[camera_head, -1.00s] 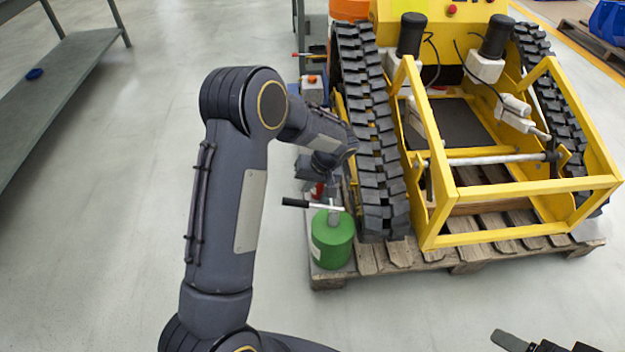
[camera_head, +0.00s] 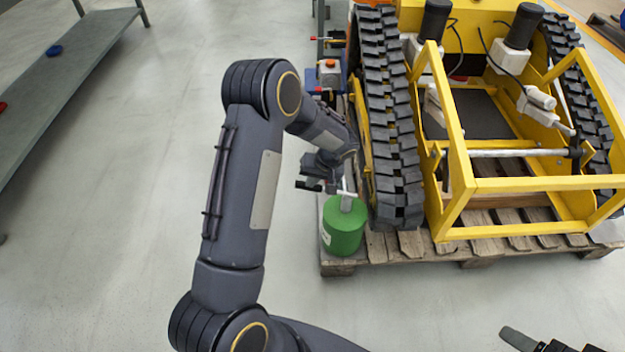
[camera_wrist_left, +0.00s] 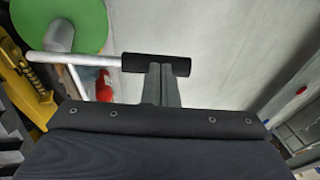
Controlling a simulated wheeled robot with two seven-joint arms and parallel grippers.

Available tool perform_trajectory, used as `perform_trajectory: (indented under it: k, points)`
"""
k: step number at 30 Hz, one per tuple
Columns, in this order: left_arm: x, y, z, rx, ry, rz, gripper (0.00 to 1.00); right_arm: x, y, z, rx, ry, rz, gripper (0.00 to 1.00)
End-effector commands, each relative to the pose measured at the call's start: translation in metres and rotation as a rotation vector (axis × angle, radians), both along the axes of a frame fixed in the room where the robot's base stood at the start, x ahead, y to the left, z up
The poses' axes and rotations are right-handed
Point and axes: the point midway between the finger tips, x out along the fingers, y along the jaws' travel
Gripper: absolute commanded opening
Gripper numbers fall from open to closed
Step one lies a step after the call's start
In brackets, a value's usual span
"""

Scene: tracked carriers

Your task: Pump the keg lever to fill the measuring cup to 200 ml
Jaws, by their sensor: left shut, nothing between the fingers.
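The green keg (camera_head: 343,230) stands upright on the pallet's left corner. Its metal lever arm (camera_wrist_left: 80,59) ends in a black grip (camera_wrist_left: 143,63), and both stick out sideways from the keg's top. My left gripper (camera_head: 329,186) is just above the keg's lever side. In the left wrist view its shut fingers (camera_wrist_left: 161,70) overlap the black grip, with nothing between them; whether they touch it I cannot tell. My right gripper (camera_head: 535,345) shows only in part at the bottom right edge. I cannot make out the measuring cup; a red object (camera_wrist_left: 104,86) shows beside the keg.
A yellow tracked carrier (camera_head: 490,185) stands on the wooden pallet (camera_head: 400,248), its black track (camera_head: 392,130) close to the keg's right. A grey bench (camera_head: 75,65) is at the upper left. The floor left of my arm is clear.

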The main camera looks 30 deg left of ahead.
Motion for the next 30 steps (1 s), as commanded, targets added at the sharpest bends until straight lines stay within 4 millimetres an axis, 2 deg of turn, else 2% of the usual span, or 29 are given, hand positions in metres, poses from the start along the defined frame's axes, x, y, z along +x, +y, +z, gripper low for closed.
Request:
perform_trajectory:
  k: [15, 23, 30]
  points:
    - [-0.013, 0.021, -0.051, -0.250, -0.153, 0.008, 0.00, 0.000, 0.000, -0.050, 0.000, 0.000, 0.000, 0.73]
    - [-0.016, 0.026, -0.076, -0.389, -0.238, 0.009, 0.00, 0.000, 0.000, -0.064, 0.000, 0.000, 0.000, 0.73]
    - [-0.016, 0.025, -0.089, -0.383, -0.231, 0.001, 0.00, 0.000, 0.000, -0.073, 0.000, 0.000, 0.000, 0.73]
